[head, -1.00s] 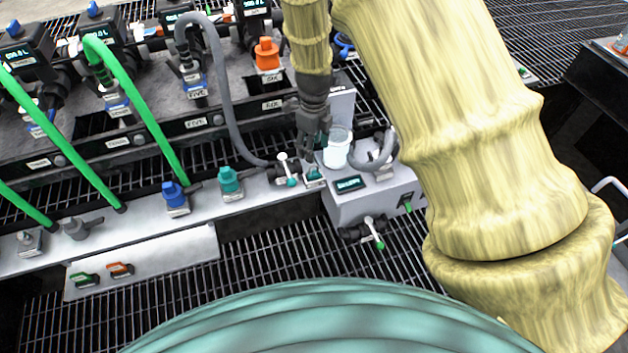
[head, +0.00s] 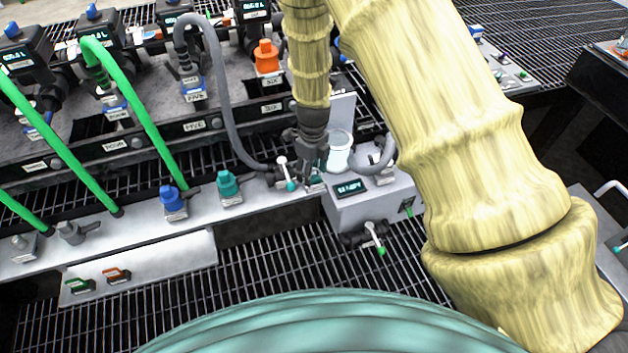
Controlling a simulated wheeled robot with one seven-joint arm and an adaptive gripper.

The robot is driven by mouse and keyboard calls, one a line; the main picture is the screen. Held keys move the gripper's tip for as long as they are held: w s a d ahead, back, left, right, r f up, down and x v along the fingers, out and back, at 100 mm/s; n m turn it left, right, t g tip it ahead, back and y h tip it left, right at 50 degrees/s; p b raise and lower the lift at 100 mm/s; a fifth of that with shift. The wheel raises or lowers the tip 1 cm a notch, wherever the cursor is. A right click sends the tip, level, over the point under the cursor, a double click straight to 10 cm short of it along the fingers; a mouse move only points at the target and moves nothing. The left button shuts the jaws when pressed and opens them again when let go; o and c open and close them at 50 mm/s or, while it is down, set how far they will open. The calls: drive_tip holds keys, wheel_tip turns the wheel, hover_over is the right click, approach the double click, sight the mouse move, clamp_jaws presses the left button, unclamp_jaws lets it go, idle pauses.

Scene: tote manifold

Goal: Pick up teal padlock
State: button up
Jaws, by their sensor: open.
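A small teal item (head: 316,180), which looks like the teal padlock, sits on the grey ledge just left of the grey box. It is mostly hidden behind my gripper, so its shape is not clear. My gripper (head: 311,170) points down right over it, with its fingers open. The fingertips are at or just above the teal item; I cannot tell whether they touch it. A larger teal knob-like fitting (head: 229,187) stands farther left on the same ledge, apart from my gripper.
A valve with a white handle (head: 284,168) is close left of my gripper. A clear cup (head: 339,150) and a grey hose (head: 380,158) are close right, by the grey box (head: 365,204). A blue fitting (head: 173,199) and green hoses (head: 150,125) are farther left.

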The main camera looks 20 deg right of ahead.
drive_tip(key=shift+f, duration=0.95)
drive_tip(key=c, duration=1)
drive_tip(key=shift+o, duration=0.2)
drive_tip(key=shift+a, duration=0.1)
drive_tip(key=shift+r, duration=0.1)
wheel_tip(320, 180, up, 10)
drive_tip(key=shift+f+p, duration=0.1)
drive_tip(key=shift+p, duration=0.65)
drive_tip(key=shift+c, duration=0.9)
